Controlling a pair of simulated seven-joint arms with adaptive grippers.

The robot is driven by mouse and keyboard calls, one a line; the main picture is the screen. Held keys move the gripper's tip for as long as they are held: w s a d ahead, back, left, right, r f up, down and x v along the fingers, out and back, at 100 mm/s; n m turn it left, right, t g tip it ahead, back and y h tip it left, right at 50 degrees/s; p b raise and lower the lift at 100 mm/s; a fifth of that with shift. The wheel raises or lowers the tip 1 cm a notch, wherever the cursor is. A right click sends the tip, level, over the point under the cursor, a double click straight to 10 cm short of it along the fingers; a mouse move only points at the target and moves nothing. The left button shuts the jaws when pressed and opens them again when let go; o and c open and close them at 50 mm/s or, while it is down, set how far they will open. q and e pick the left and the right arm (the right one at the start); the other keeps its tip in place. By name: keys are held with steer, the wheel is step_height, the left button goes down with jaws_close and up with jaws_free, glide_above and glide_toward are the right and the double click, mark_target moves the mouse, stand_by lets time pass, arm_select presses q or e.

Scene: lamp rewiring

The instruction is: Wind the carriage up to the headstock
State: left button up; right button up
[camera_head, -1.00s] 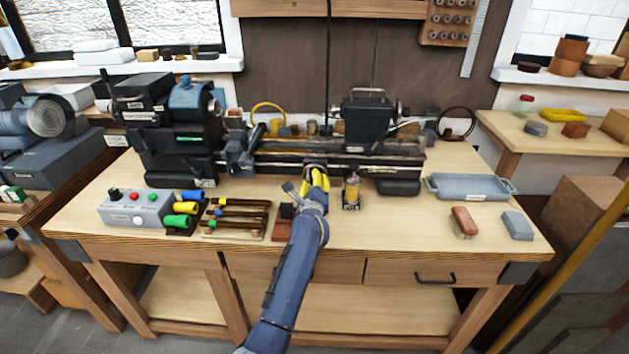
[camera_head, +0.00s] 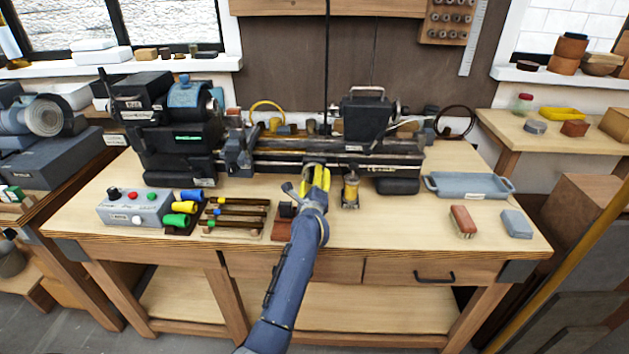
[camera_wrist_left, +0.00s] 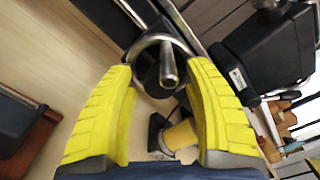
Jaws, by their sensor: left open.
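The dark carriage (camera_head: 237,157) sits on the lathe bed (camera_head: 330,158) at its left end, close beside the black headstock (camera_head: 182,135); any small gap between them is too fine to tell. My left gripper (camera_head: 316,176) has yellow fingers and is in front of the bed, right of the carriage. In the left wrist view the fingers (camera_wrist_left: 165,105) are spread apart. A curved metal handle with a round peg (camera_wrist_left: 169,66) shows just beyond and between the fingertips, not clamped. The grey handle (camera_head: 289,188) shows left of my gripper in the head view. My right gripper is not in view.
An amber-yellow bottle (camera_head: 351,190) stands close to the right of my gripper. A tool rack (camera_head: 235,216) and control box (camera_head: 135,208) are to the left. A brush (camera_head: 463,221), a grey block (camera_head: 516,223) and a blue-grey tray (camera_head: 468,186) lie to the right.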

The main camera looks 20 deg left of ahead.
arm_select(q)
steer(key=v, duration=1.2)
steer(key=shift+r, duration=0.1)
